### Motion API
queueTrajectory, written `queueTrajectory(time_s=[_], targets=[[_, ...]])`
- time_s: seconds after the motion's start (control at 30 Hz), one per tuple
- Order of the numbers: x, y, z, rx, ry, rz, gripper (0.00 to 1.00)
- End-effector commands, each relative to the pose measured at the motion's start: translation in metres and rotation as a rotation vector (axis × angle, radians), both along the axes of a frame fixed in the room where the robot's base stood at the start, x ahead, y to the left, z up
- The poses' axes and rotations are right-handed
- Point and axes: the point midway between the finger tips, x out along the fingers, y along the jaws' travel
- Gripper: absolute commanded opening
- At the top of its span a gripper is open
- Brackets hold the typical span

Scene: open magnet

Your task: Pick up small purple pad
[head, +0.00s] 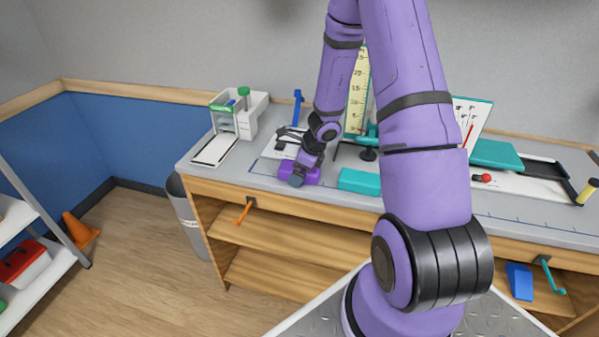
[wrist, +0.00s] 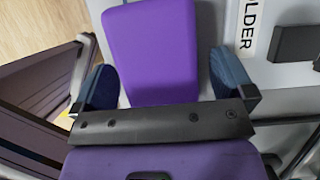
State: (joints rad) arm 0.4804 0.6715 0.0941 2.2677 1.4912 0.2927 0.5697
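The small purple pad (wrist: 152,45) lies flat on the grey bench top in the wrist view, reaching in between my gripper's dark blue fingers. It also shows in the head view (head: 313,174), partly hidden by my gripper. My gripper (wrist: 165,78) is open, with one finger on each side of the pad. The left finger is very close to the pad's edge; whether it touches, I cannot tell. A narrow gap shows at the right finger. In the head view my gripper (head: 298,179) is low over the bench, near its front edge.
A teal block (head: 360,181) lies on the bench (head: 230,175) just right of the pad. A white holder with a green-topped item (head: 243,115) stands at the back left. A yellow ruler board (head: 357,95) stands behind. An orange hook (head: 243,212) hangs at the bench front.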

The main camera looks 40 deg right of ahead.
Motion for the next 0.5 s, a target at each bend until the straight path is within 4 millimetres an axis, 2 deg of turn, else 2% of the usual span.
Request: queueTrajectory(time_s=[0.03,0.2,0.23,0.5], targets=[[-0.0001,0.0001,0.0001,0.000,0.000,0.000,0.91],[-0.0002,0.0000,0.0001,0.000,0.000,0.000,0.52],[-0.0002,0.0000,0.0001,0.000,0.000,0.000,0.47],[-0.0002,0.0001,0.0004,0.000,0.000,0.000,0.47]])
